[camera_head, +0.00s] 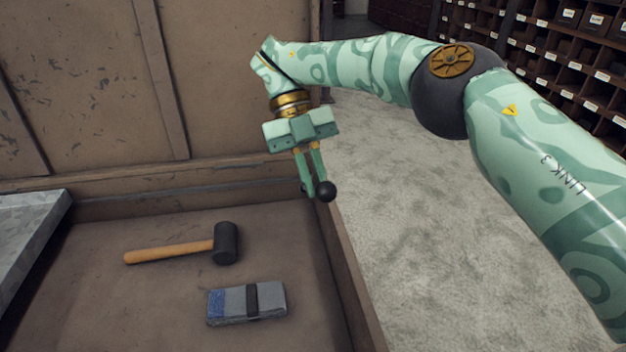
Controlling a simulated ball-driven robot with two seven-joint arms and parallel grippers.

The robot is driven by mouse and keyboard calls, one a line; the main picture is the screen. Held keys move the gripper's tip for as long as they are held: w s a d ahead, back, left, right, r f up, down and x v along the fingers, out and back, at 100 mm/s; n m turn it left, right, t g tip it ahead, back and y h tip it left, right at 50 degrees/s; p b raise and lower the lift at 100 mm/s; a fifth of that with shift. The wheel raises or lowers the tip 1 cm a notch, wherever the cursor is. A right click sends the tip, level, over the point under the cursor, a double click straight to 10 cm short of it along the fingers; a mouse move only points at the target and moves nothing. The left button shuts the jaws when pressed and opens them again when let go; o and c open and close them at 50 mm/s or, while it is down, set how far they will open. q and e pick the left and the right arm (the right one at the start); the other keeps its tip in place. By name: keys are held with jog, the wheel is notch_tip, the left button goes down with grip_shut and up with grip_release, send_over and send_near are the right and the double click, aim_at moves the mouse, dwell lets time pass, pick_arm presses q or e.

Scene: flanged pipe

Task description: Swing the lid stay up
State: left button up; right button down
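The chest's raised lid (90,90) stands upright at the back, its inner face towards me. My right gripper (316,192) points down at the chest's back right corner, just at the right wall. Its two green fingers are close together. A round black knob (327,191) sits at the right fingertip, and a smaller dark round part shows by the left one. I cannot tell whether these belong to the lid stay or to the fingertips, or whether the fingers grip anything. No stay bar can be clearly made out. My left gripper is not in view.
A mallet (225,244) with a wooden handle and a grey-blue block with a dark band (268,299) lie on the chest floor. A grey slab (28,225) is at the left. The chest's right wall (350,275) borders open floor (430,220). Labelled shelves (560,60) stand behind.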

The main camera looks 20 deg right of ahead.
jog(key=c, duration=1.5)
grip_release()
